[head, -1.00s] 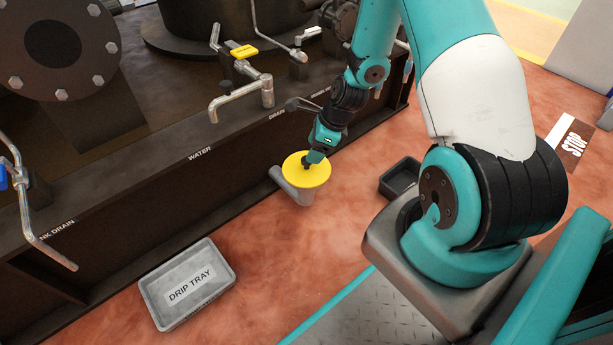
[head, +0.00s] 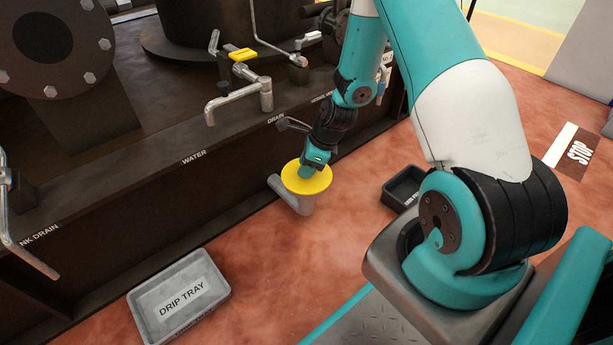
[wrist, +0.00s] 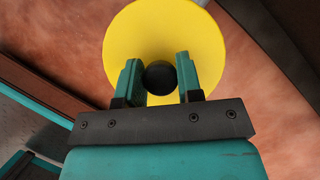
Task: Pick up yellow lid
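In the head view my gripper (head: 308,172) hides the knob.
A grey drip tray (head: 215,305) lies on the floor at lower left. A small black tray (head: 403,187) sits right of the lid. The machine's dark wall (head: 130,220), with taps and a yellow-handled valve (head: 243,54) above, runs close behind. Reddish floor between is clear.

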